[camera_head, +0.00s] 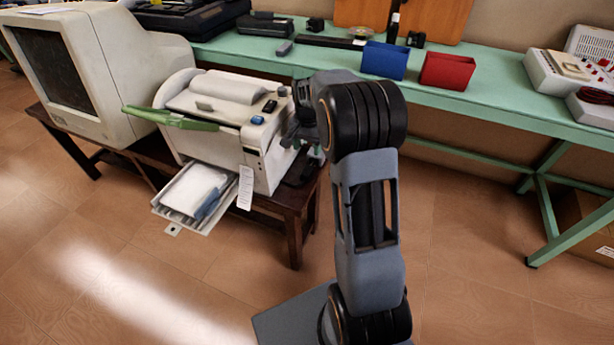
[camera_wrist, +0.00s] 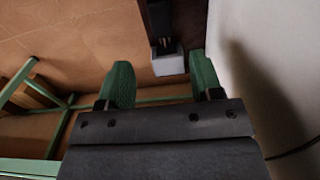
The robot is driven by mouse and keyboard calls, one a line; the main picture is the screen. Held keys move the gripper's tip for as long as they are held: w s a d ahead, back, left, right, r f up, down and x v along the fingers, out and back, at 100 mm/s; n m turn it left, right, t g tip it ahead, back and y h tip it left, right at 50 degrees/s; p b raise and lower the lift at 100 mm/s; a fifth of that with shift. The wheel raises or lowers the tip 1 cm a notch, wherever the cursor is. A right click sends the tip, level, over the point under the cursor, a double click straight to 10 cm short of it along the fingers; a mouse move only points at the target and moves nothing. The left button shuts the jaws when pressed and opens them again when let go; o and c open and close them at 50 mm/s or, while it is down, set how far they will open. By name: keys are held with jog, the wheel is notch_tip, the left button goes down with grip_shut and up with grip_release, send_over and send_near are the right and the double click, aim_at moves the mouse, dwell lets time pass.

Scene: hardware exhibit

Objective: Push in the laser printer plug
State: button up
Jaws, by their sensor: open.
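The laser printer (camera_head: 245,160) stands on a dark wooden table, with its green-handled lid and paper tray facing front left. My gripper (camera_head: 303,130) is at the printer's right side, partly hidden by my arm in the head view. In the wrist view my gripper (camera_wrist: 163,78) is open, its two green fingers apart. A small light grey block (camera_wrist: 168,64), which looks like the plug, lies between and just beyond the fingertips. Short prongs show between it and a dark piece (camera_wrist: 158,18). I cannot tell whether the fingers touch the block. The plug cannot be made out in the head view.
A pale wall-like surface (camera_wrist: 245,60) is close on the right in the wrist view, with a thin dark cable (camera_wrist: 293,150) low on it. An old monitor (camera_head: 95,75) stands left of the printer.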

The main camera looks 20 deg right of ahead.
aim_at(307, 171)
notch_tip(307, 171, down, 12)
jog(key=b, duration=0.3)
jog(key=shift+r, duration=0.25)
jog(key=shift+c, duration=0.2)
grip_shut()
